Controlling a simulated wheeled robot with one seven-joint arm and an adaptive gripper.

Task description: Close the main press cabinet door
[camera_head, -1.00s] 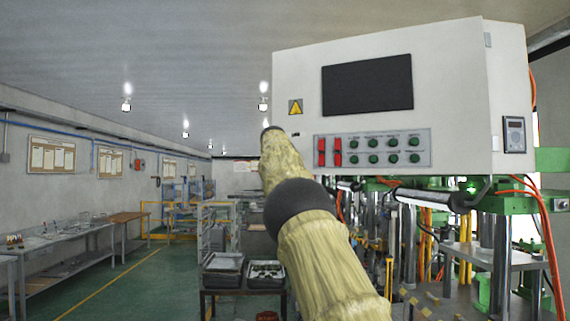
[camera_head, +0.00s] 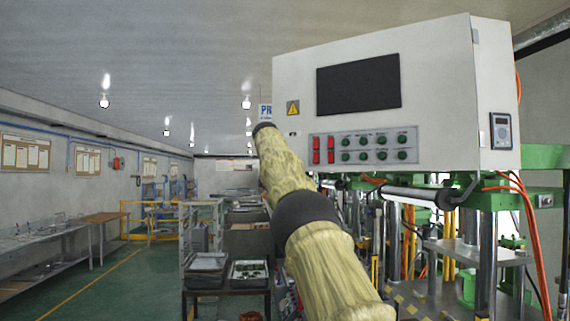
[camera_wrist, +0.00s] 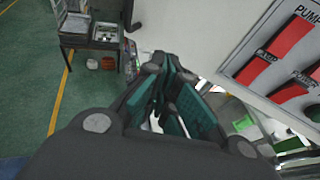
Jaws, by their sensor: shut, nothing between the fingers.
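The main press cabinet (camera_head: 440,150) is a white box at the upper right in the head view. Its front panel, the door (camera_head: 290,82), carries a dark screen and a panel of red and green controls. I cannot tell how far the door stands from the cabinet body. In the wrist view, the door (camera_wrist: 225,30) fills the upper right, with large red switches close by. My gripper (camera_wrist: 160,68) is shut and empty, left of the door; contact is unclear. In the head view my arm covers the lower left of the cabinet area and the gripper is hidden.
Green press frames, steel columns and orange hoses (camera_head: 530,240) stand below and right of the cabinet. A dark stand with trays (camera_head: 205,275) is beyond my arm. A workbench (camera_head: 40,245) lines the left wall. The green floor (camera_head: 130,285) between is clear.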

